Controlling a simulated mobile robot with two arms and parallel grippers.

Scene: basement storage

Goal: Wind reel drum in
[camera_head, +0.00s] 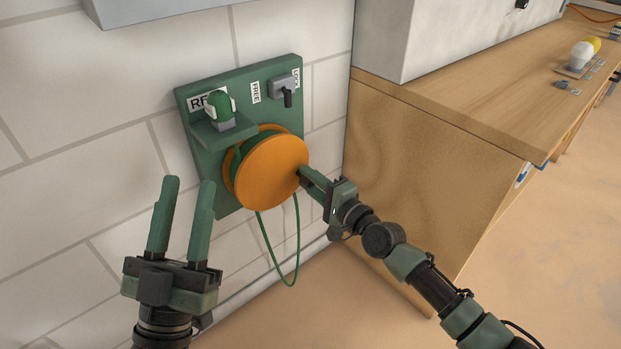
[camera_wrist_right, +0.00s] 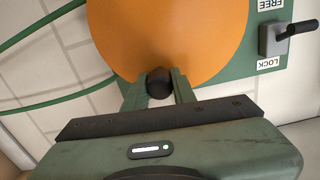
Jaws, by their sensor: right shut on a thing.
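The reel has an orange drum (camera_head: 271,172) on a green wall panel (camera_head: 192,120). A green cord (camera_head: 266,245) hangs below it in a long loop. My right gripper (camera_head: 303,173) is at the drum's right edge. In the right wrist view its fingers (camera_wrist_right: 160,90) are shut on a black knob (camera_wrist_right: 159,82) on the drum's face. A grey lock switch (camera_head: 283,88) with a black lever sits at the panel's upper right, between FREE and LOCK labels; the lever points down. My left gripper (camera_head: 188,190) is open and empty, left of the drum.
A green rounded piece (camera_head: 220,106) stands on the panel's small shelf above the drum. A wooden bench (camera_head: 430,160) stands close on the right, with a pale cabinet (camera_head: 400,40) on it. White and yellow bulbs lie farther back. The floor below the reel is clear.

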